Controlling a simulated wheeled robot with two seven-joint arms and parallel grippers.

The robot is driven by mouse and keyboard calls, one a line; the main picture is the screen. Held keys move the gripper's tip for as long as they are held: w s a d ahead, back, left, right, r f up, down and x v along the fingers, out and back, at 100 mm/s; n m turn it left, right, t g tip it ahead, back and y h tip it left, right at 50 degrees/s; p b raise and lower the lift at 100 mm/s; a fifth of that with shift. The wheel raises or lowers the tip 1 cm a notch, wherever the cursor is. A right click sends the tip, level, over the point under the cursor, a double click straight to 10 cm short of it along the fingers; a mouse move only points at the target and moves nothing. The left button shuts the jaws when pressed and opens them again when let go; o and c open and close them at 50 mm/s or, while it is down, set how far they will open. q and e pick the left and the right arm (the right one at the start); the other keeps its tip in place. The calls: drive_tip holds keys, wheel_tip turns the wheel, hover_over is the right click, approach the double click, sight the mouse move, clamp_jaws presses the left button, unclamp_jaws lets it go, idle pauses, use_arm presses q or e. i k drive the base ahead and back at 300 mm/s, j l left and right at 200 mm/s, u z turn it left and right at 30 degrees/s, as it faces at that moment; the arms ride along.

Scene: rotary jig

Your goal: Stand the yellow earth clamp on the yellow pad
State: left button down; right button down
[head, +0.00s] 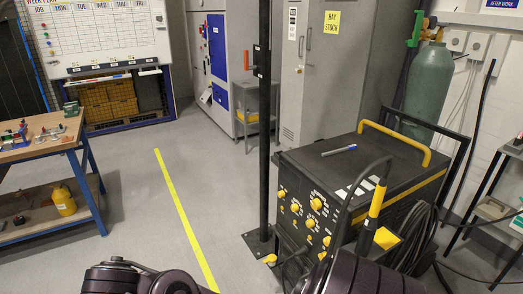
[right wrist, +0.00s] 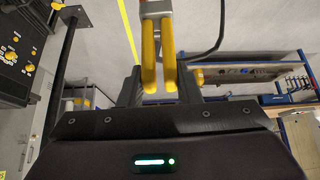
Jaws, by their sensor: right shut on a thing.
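The yellow earth clamp shows in the right wrist view as two parallel yellow handles (right wrist: 158,55) below a grey metal part. My right gripper (right wrist: 159,84) is shut on these handles, with a dark finger on each side. The clamp's far end is cut off by the top edge.
A black welding machine (head: 365,165) with yellow knobs and a pen (head: 339,150) on top stands right of a dark post (head: 264,120). A blue-framed workbench (head: 40,140) is at left. Open floor with a yellow line (head: 183,215) lies between. A dark cable (right wrist: 213,45) crosses near the clamp.

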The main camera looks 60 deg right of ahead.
sight(384, 237)
drive_tip(key=z, duration=2.15)
